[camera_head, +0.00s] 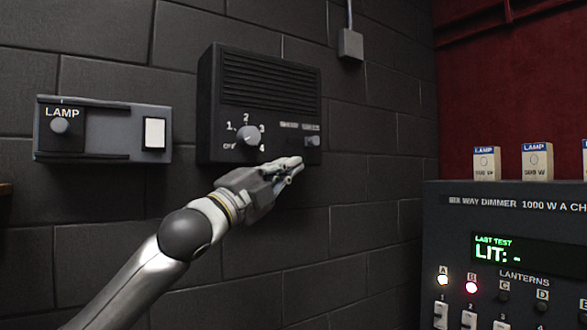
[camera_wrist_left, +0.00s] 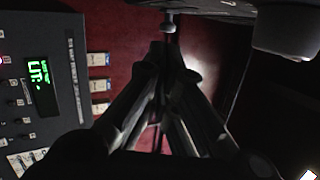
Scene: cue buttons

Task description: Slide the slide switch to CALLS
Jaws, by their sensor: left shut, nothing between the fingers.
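The slide switch's small grey knob (camera_head: 313,141) is at the lower right of a dark wall box (camera_head: 262,75), beneath the right one of two small labels too blurred to read surely. A small knob (camera_wrist_left: 168,23) shows just beyond my fingertips in the left wrist view. My left gripper (camera_head: 297,162) is shut and empty, just below and left of the slide knob. Its closed fingertips (camera_wrist_left: 160,52) also show in the left wrist view. I cannot tell whether they touch the knob. My right gripper is not in view.
A rotary dial (camera_head: 248,136) is left of the slide knob on the same box. A LAMP panel (camera_head: 100,130) is on the wall at left. A dimmer desk (camera_head: 510,240) with small LAMP boxes (camera_head: 537,161) stands at right. Free space lies between wall and desk.

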